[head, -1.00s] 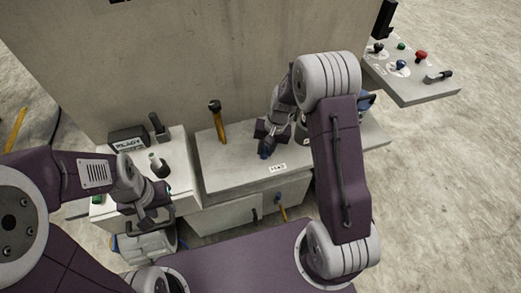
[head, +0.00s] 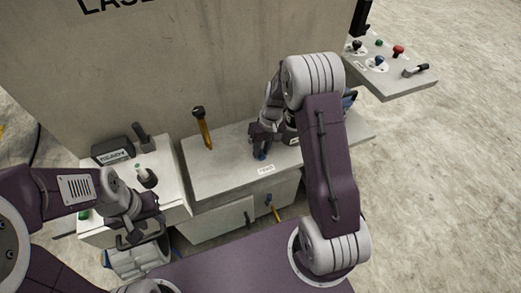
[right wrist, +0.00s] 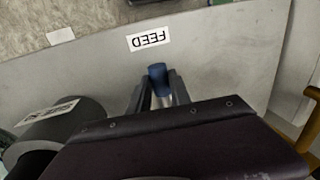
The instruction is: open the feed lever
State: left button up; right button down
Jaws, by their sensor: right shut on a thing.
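The feed lever has a blue knob (right wrist: 157,73) on a pale metal shaft, seen in the right wrist view beside the FEED label (right wrist: 149,39). My right gripper (right wrist: 159,92) is shut on the lever, with one dark finger on each side of its shaft. In the head view the blue knob (head: 260,154) shows at the tip of my right gripper (head: 261,146), just behind the label (head: 266,169). The lever's base is hidden by the gripper. My left gripper (head: 130,238) hangs in front of the left console, and its jaws are too unclear to judge.
A lever with a yellow shaft and dark knob (head: 203,127) stands left on the same grey console top (head: 225,165). A READY box (head: 112,150) and a dark lever sit on the left console. A side panel (head: 400,85) with coloured knobs is at the right.

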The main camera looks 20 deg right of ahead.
jog(key=shift+w+r, duration=0.1)
jog(key=c, duration=1.2)
grip_release()
jog(key=r, duration=0.3)
jog(key=d+r+p, duration=0.1)
jog(key=r, duration=0.2)
jog(key=d+r, duration=0.1)
jog(key=r, duration=0.1)
jog(key=shift+r, duration=0.4)
jog(key=shift+a, duration=0.1)
